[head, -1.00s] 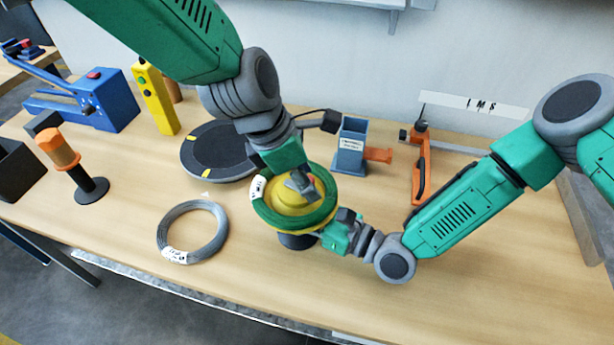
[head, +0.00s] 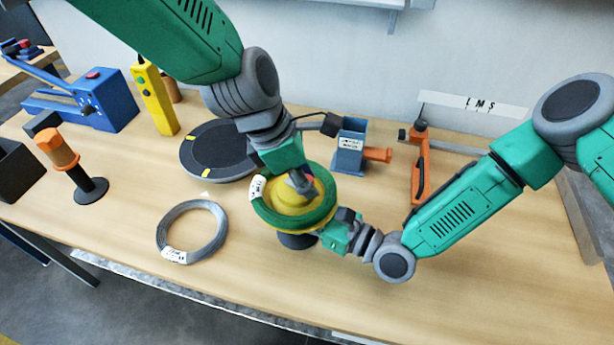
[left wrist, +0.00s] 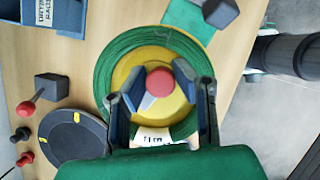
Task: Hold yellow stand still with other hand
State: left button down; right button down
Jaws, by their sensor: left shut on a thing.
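The yellow stand (head: 281,196) stands on the table with a dark round base under it. A green coil (head: 275,218) with a white label lies around its yellow top. In the left wrist view the yellow stand (left wrist: 128,70) has a red knob (left wrist: 160,82) at its centre. My left gripper (head: 303,187) comes from above and is shut on the stand's middle, one finger each side of the knob. My right gripper (head: 335,228) is at the right rim of the coil and stand. Its fingertips are partly hidden, so its grip is unclear.
A grey wire coil (head: 193,232) lies flat to the left. Behind are a black round turntable (head: 215,152), a blue-grey holder (head: 350,150) and an orange tool (head: 420,172). An orange-topped post (head: 75,165) stands far left. The table front is clear.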

pick_arm(q)
jog(key=m+g, duration=0.1)
jog(key=m, duration=0.4)
jog(key=shift+w+g, duration=0.15)
jog(key=shift+g, duration=0.25)
jog(key=m+g, duration=0.1)
jog(key=m, duration=0.1)
jog(key=m+y, duration=0.1)
jog(key=m, duration=0.2)
jog(key=shift+a+g, duration=0.1)
jog(key=shift+g, duration=0.3)
jog(key=m+y, duration=0.1)
jog(key=m, duration=0.2)
jog(key=m+g+y, duration=0.1)
jog(key=m, duration=0.2)
jog(key=shift+w, duration=0.1)
jog(key=shift+m+y, duration=1)
jog(key=shift+m, duration=1.2)
jog(key=c, duration=1.3)
grip_release()
